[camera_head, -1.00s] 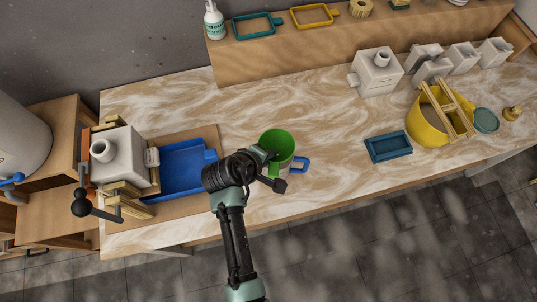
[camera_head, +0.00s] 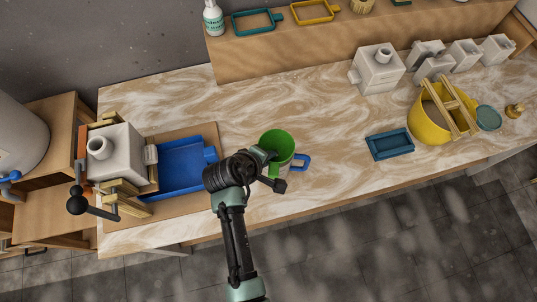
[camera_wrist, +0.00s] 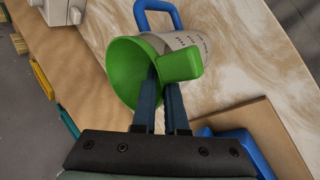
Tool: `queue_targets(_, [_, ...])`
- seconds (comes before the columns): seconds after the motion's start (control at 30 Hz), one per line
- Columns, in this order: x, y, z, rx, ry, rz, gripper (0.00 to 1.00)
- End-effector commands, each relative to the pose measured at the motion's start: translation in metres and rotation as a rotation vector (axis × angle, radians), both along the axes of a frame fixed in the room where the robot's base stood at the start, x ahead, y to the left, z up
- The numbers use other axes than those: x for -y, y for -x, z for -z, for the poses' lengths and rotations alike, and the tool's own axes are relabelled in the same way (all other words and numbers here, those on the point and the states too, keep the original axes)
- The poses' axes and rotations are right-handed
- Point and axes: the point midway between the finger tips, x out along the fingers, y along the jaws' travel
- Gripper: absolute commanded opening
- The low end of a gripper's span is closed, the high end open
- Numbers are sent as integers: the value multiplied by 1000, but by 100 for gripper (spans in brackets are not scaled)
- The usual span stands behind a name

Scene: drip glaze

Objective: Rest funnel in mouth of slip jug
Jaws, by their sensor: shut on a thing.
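The green funnel (camera_head: 277,143) is at the mouth end of the slip jug, its wide opening facing up. The jug (camera_wrist: 188,43) is pale with printed marks and a blue handle, which also shows to the right of the funnel in the head view (camera_head: 301,162). My gripper (camera_wrist: 160,84) is shut on the funnel at its rim, beside its green tab, in the wrist view. The funnel covers the jug's mouth and its spout is hidden. I cannot tell whether the spout sits inside the mouth or the funnel touches the rim.
A blue tray (camera_head: 182,167) and a white mould (camera_head: 117,152) in a wooden press stand at the left. A teal tray (camera_head: 389,145) and a yellow bucket (camera_head: 427,127) with wooden slats are at the right. The marbled tabletop (camera_head: 320,110) behind the jug is clear.

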Motion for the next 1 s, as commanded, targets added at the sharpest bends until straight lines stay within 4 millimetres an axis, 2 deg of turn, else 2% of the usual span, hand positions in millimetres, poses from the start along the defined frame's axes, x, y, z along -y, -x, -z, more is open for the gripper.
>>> queue_targets(0.6, [0, 0, 3, 0, 0, 0, 0])
queue_targets(1.0, [0, 1, 13, -3, 1, 0, 0])
